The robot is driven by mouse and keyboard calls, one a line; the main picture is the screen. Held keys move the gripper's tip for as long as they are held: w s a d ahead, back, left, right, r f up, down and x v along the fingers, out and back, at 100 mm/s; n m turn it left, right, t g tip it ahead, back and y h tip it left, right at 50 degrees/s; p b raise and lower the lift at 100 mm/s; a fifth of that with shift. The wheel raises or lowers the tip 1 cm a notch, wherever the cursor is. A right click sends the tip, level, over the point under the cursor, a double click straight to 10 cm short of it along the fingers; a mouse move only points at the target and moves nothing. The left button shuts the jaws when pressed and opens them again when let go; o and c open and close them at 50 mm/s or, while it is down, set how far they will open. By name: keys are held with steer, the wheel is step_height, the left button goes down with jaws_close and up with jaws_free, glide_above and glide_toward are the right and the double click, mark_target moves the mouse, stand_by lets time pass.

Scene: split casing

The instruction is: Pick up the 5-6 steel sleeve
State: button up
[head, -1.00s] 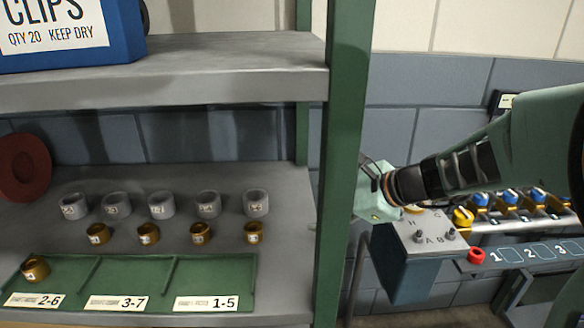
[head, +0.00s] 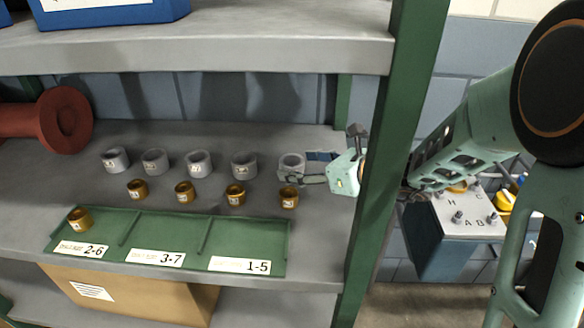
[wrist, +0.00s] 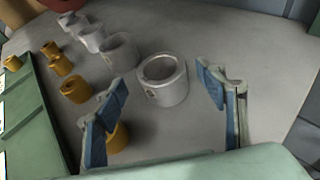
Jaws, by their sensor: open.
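Several grey steel sleeves stand in a back row on the shelf; their small labels are too small to read, so I cannot tell which is 5-6. The rightmost steel sleeve (head: 292,161) is closest to my gripper (head: 308,167). In the wrist view this sleeve (wrist: 163,82) stands upright between and slightly beyond the fingertips of my open gripper (wrist: 162,82), with a gap on either side. Nothing is held. A brass sleeve (wrist: 117,138) is partly hidden behind the left finger; in the head view it (head: 289,198) stands in front of the steel one.
More brass sleeves (head: 185,192) form the front row. A green tray (head: 283,240) with compartments 2-6, 3-7 and 1-5 lies in front; one brass sleeve (head: 78,220) sits in 2-6. A green post (head: 393,130) and upper shelf (head: 230,50) bound the space. A red flanged part (head: 65,118) lies left.

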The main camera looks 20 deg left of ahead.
mark_target(285, 162)
steer(key=x, duration=0.3)
steer(key=shift+w+a+f, duration=0.1)
steer(key=shift+w+a, duration=0.15)
steer(key=shift+a, duration=0.05)
steer(key=c, duration=1.7)
jaws_close()
